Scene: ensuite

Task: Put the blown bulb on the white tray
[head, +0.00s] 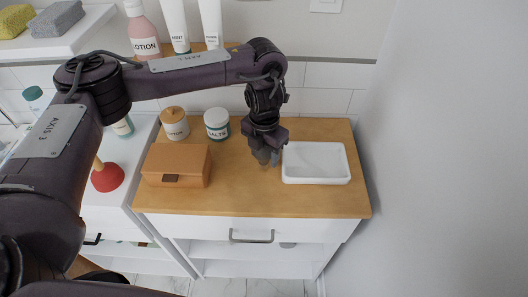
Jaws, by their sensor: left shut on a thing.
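The white tray (316,178) is a shallow, empty rectangular dish at the right of the wooden cabinet top. My left gripper (266,160) reaches down from above, just left of the tray's left wall. Its fingers are shut on a small greyish thing low over the wood, which I take to be the blown bulb; the fingers mostly hide it. I cannot tell whether it touches the wood. My right gripper is not in view.
A brown box (176,164) stands left on the wooden top (235,197). Behind it are a lidded jar (174,124) and a salts jar (217,124). A red plunger (107,177) is further left. Bottles stand on the shelf behind. A wall (440,150) bounds the right.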

